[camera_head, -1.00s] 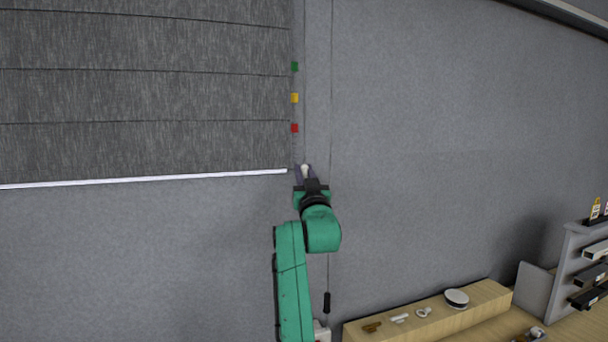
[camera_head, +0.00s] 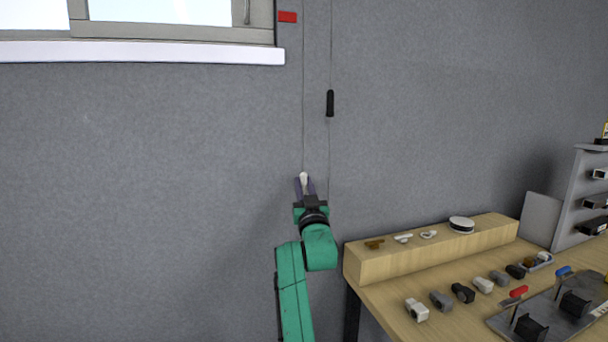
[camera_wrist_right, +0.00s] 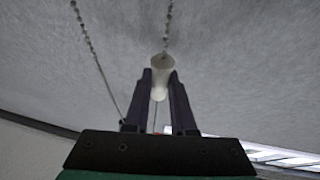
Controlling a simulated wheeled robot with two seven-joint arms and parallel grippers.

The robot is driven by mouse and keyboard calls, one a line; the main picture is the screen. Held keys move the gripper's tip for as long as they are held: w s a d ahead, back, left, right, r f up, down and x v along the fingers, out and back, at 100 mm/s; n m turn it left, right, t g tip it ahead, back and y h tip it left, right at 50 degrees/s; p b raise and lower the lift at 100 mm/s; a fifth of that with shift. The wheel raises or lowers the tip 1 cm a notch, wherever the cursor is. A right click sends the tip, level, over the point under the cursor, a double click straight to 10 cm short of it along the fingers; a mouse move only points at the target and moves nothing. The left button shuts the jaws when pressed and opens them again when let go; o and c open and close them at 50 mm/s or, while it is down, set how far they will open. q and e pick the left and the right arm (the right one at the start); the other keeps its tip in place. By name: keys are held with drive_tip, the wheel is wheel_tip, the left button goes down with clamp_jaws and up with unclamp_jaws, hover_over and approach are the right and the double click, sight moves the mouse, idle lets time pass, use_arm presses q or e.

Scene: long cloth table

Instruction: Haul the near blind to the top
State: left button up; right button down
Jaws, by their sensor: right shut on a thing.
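My right gripper (camera_head: 304,184) is shut on a white pull knob (camera_head: 304,176) at the end of a thin cord, in front of the grey wall. In the right wrist view the knob (camera_wrist_right: 161,78) sits between the two dark fingers, with a beaded cord running from it. A second cord (camera_head: 330,60) hangs just to the right and carries a black weight (camera_head: 330,103), higher than my gripper. The window (camera_head: 170,32) at the upper left is bare where it shows. The blind's cloth is out of the head view. A red marker (camera_head: 287,17) is beside the window. My left gripper is not in view.
A white sill (camera_head: 140,51) runs under the window. At the lower right, a wooden table (camera_head: 385,296) holds a raised block (camera_head: 365,262) with small fittings, and several small parts. A grey shelf (camera_head: 575,200) stands at the right. The wall below the sill is clear.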

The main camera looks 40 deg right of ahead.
use_arm(q)
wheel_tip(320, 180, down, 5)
drive_tip(key=b, duration=0.3)
drive_tip(key=shift+b, duration=0.3)
use_arm(e)
wheel_tip(320, 180, down, 9)
drive_tip(key=shift+w+f, duration=0.1)
drive_tip(key=c, duration=1)
unclamp_jaws()
drive_tip(key=shift+w+d, duration=0.15)
drive_tip(key=shift+w, duration=0.05)
drive_tip(key=shift+s+r, duration=0.1)
drive_tip(key=shift+r, duration=0.1)
